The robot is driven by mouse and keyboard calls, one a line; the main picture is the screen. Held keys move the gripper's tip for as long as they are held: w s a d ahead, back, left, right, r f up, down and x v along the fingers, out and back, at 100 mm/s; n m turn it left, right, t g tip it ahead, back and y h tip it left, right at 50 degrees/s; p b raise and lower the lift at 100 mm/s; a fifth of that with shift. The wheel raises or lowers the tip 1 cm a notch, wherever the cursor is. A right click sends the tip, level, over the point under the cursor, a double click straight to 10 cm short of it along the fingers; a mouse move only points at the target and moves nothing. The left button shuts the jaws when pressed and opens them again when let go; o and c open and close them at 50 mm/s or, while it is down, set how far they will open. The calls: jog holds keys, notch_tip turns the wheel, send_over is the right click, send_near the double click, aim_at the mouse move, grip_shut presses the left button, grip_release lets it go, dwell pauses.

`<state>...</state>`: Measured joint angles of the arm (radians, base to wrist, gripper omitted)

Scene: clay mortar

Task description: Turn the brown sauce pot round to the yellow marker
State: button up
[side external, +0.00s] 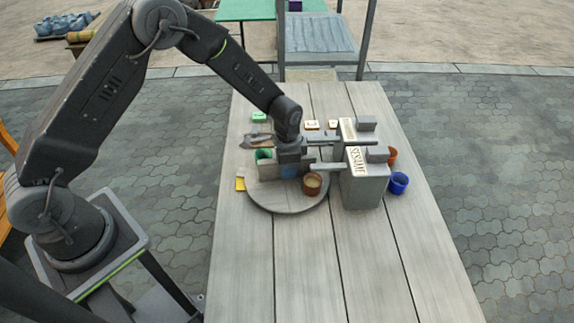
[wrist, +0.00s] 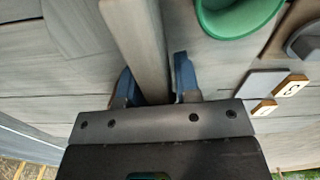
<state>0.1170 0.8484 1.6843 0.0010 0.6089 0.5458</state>
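The brown sauce pot (side external: 312,184) stands on the front right rim of a round grey turntable (side external: 285,207). The yellow marker (side external: 240,184) lies at the turntable's left edge, on the table. My gripper (side external: 290,172) is low over the middle of the turntable, left of the brown pot. In the wrist view, its two blue fingers (wrist: 156,84) stand apart on either side of a grey upright bar (wrist: 140,35). A narrow gap shows beside the right finger; contact on the left is unclear. The brown pot is not seen in the wrist view.
A green pot (side external: 264,155) is on the turntable's back left; it also shows in the wrist view (wrist: 236,16). A grey dispenser labelled SESAME (side external: 362,185) stands close on the right, its arm reaching over the turntable. A blue pot (side external: 398,183) stands beyond. The front table is clear.

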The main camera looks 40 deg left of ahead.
grip_shut()
jog(key=shift+m, duration=13.7)
jog(key=shift+d+m, duration=0.1)
jog(key=shift+m, duration=0.4)
